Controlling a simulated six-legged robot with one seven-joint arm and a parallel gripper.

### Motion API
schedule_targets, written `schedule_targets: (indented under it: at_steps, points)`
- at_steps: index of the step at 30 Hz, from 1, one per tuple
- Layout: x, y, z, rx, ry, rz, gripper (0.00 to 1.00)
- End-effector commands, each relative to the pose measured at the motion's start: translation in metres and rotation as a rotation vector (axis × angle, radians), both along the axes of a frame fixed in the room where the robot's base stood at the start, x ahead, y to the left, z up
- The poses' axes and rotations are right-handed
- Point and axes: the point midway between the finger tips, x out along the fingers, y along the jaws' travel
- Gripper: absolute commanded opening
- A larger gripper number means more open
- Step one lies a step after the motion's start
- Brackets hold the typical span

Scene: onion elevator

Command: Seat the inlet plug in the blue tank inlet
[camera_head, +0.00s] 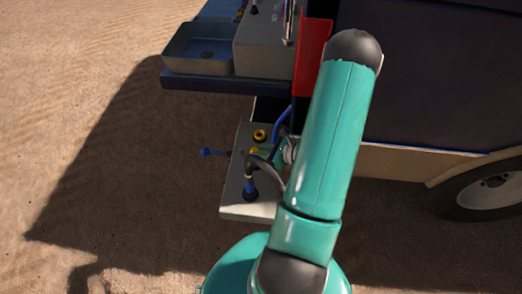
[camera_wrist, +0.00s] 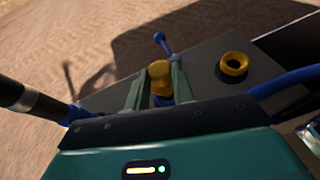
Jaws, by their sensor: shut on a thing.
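My gripper (camera_wrist: 158,82) is shut on a yellow plug (camera_wrist: 159,70), one finger on each side of it, in the wrist view. The plug stands over the grey panel (camera_wrist: 205,88). A bit of blue shows just under the plug, perhaps the blue inlet. I cannot tell whether the plug sits in it or just above. In the head view the plug (camera_head: 255,150) shows small and yellow beside my gripper (camera_head: 268,153), which my arm partly hides.
A yellow ring (camera_wrist: 233,65) lies on the panel to the right. A blue-knobbed lever (camera_wrist: 162,42) sticks out beyond the panel. A dark hose in a blue fitting (camera_head: 250,189) stands at the front. A grey basin (camera_head: 198,52) overhangs behind; a blue hose (camera_wrist: 283,82) runs at right.

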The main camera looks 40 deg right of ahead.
Motion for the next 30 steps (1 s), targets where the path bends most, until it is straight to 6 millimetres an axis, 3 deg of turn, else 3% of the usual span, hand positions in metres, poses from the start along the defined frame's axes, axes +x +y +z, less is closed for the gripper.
schedule_targets:
  at_steps: [30]
  points:
    - [0.000,0.000,-0.012,0.000,0.000,0.000,0.03]
